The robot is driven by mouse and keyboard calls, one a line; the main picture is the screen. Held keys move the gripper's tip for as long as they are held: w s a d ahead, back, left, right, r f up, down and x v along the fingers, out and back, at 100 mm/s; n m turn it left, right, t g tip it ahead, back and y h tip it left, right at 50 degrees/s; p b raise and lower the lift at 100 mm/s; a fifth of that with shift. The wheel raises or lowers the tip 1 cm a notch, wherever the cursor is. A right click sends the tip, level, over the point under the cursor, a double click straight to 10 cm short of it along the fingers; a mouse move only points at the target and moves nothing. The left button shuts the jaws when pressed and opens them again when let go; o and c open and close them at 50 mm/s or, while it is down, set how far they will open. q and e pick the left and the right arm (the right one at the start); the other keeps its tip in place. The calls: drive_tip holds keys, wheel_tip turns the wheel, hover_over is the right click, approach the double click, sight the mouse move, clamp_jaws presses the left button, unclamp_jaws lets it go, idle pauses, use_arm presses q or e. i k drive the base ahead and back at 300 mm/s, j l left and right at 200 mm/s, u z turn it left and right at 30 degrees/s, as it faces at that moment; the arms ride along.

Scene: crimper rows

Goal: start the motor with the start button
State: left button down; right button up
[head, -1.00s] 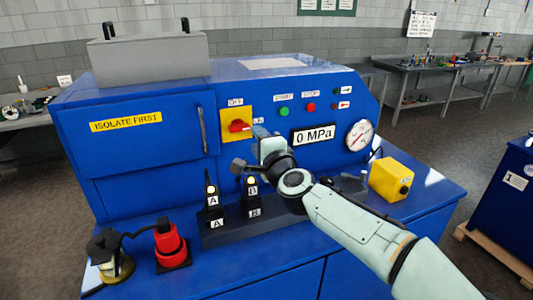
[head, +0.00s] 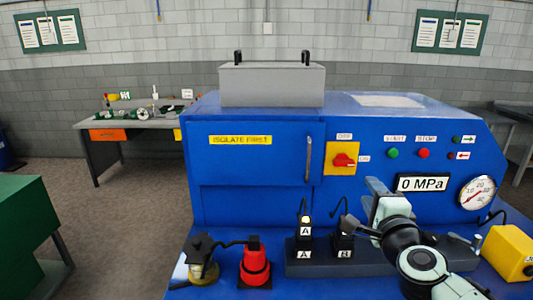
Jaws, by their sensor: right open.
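The green start button (head: 393,153) is on the upper blue front panel of the machine (head: 255,205), under a START label. The red stop button (head: 423,153) is just right of it. A red rotary switch (head: 343,160) sits on a yellow plate to their left; its knob lies about horizontal. The display (head: 422,183) reads 0 MPa. My right gripper (head: 369,208) is open and empty, in front of the panel below the start button and switch, apart from both. My left gripper is out of view.
Below are a black unit marked A (head: 304,232), a red pump-like part (head: 255,265), a brass-based part (head: 203,260) and a yellow box (head: 509,252). A round gauge (head: 478,191) is at right. The panel in front of the start button is clear.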

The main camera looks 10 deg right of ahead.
sight(392, 152)
drive_tip(key=k+j, duration=0.15)
drive_tip(key=k, duration=0.35)
drive_tip(key=k+j, duration=0.2)
drive_tip(key=k, duration=0.25)
